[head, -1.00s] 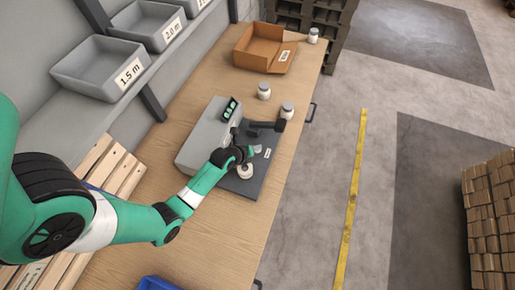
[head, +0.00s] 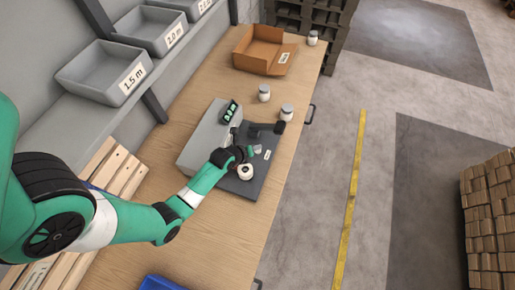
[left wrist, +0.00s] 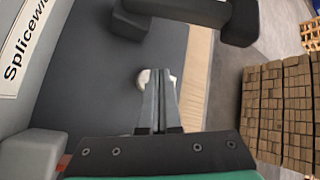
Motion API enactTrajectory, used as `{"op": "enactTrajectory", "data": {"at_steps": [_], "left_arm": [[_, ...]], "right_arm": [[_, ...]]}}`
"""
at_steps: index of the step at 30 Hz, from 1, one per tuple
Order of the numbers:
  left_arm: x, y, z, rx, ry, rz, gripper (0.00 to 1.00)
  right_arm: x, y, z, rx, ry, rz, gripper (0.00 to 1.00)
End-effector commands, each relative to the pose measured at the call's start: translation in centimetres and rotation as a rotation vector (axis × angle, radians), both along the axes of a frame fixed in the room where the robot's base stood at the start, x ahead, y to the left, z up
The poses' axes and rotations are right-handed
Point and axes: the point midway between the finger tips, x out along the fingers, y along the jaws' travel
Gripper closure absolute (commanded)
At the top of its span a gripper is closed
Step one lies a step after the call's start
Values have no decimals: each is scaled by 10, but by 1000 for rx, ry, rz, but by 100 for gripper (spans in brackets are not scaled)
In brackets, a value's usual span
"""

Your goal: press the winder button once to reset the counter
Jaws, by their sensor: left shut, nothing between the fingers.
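The winder (head: 205,137) is a grey box on the wooden bench with a small dark display (head: 231,111) showing green marks. A dark base plate (head: 244,186) and a black crank-like arm (head: 265,129) extend on its right side. My right gripper is not in view.
White-lidded jars (head: 264,93) stand on the bench beyond the winder, one (head: 287,112) close to the black arm. An open cardboard box (head: 262,51) is at the far end. Grey bins (head: 100,73) line the shelf at left. The near bench surface is mostly clear.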

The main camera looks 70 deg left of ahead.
Motion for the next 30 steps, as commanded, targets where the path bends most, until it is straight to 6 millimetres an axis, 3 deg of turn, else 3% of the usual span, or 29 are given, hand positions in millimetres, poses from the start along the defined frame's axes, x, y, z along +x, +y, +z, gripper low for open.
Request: {"op": "enactTrajectory", "data": {"at_steps": [8, 23, 30], "left_arm": [[0, 0, 2, 1, -1, 0, 100], [0, 0, 50, 1, -1, 0, 100], [0, 0, 49, 1, 0, 1, 100]], "right_arm": [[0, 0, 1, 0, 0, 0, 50], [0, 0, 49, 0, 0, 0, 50], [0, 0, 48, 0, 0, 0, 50]]}}
